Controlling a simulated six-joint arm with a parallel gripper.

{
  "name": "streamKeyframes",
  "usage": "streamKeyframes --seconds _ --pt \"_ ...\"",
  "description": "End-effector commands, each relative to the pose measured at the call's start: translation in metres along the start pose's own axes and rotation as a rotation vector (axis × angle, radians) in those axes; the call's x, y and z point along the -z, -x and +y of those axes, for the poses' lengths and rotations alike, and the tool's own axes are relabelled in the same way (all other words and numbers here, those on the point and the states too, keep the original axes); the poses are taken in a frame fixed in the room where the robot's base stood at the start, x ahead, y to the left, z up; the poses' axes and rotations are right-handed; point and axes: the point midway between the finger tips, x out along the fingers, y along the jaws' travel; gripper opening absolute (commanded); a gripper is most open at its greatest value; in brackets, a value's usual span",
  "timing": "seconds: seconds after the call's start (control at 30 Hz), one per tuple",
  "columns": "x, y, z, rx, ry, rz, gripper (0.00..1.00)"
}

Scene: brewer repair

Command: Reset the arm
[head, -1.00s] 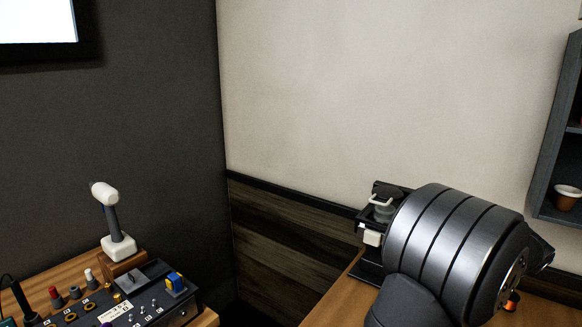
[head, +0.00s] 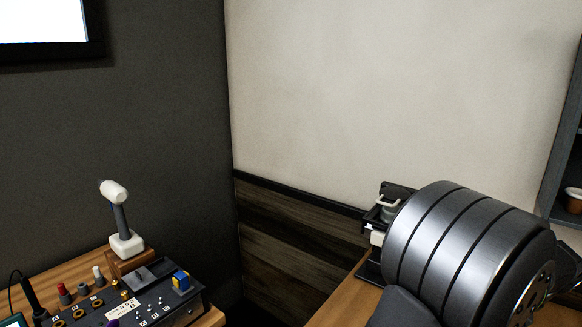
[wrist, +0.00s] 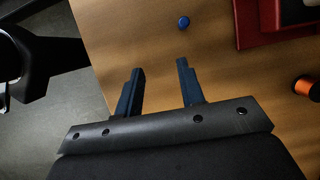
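My gripper (wrist: 159,80) shows in the wrist view with its two dark blue fingers apart and nothing between them. It is over the wooden table (wrist: 150,40), near the table's left edge. In the head view a large grey ribbed body, which is probably part of my arm, fills the lower right; my gripper cannot be made out there.
In the wrist view a blue button-like piece (wrist: 184,22), an orange cylinder (wrist: 304,86) and a red tray (wrist: 247,25) are on the table. In the head view a control panel (head: 150,285) and a white-headed hammer-shaped tool (head: 119,215) stand at left. A brewer-like device (head: 383,207) is partly hidden.

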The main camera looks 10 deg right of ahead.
Motion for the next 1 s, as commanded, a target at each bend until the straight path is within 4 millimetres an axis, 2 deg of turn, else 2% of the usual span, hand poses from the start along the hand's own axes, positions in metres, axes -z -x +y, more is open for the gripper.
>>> streamKeyframes --seconds 0.27,1.0 --pt "0.025 0.042 0.03 0.002 -0.003 0.001 0.36" --pt "-0.035 0.179 0.028 0.002 0.002 0.002 0.36"
